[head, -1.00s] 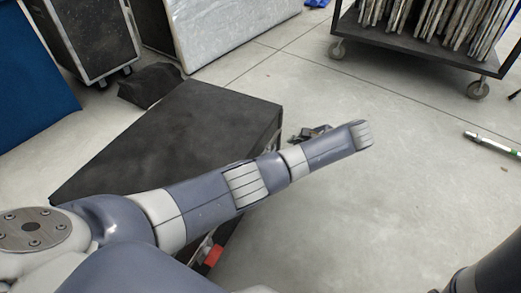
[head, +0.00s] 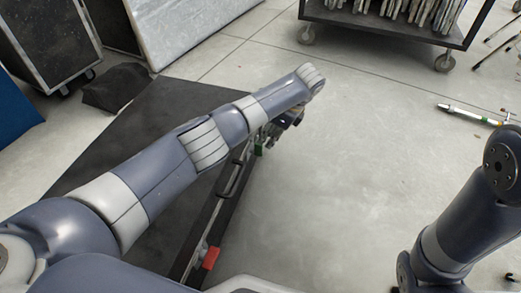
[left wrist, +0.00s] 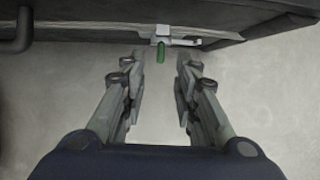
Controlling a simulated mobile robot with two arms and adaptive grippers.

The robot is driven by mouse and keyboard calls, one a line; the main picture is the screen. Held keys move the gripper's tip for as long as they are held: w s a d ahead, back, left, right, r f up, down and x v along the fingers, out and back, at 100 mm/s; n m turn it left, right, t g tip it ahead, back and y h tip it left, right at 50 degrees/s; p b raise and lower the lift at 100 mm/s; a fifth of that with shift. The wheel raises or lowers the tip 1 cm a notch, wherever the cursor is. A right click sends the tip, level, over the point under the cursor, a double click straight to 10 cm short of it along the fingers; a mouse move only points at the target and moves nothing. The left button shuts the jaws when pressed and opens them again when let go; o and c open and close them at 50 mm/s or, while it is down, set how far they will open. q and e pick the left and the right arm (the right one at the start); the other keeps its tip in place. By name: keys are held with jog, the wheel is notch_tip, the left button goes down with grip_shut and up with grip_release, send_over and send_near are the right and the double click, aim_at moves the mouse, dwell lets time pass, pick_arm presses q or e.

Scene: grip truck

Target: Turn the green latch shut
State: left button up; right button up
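The green latch (left wrist: 161,52) hangs from a pale metal fitting (left wrist: 178,40) on the side of a dark case, in the left wrist view. In the head view the green latch (head: 259,148) shows small on the case's side, just by my left gripper (head: 285,122). In the left wrist view my left gripper (left wrist: 158,70) is open, with the latch centred beyond its two fingers and nothing between them. My right arm enters at the right of the head view; its gripper is out of view.
The dark case (head: 150,110) has a black handle (head: 232,178) and a red latch (head: 211,257) along the same side. A wheeled cart (head: 385,25) stands at the back. A light-coloured tool (head: 470,115) lies on the floor.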

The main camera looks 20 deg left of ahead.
aim_at(261, 147)
pick_arm(q)
jog(key=b+x, duration=0.4)
jog(key=x, duration=0.3)
jog(key=shift+c, duration=0.3)
grip_shut()
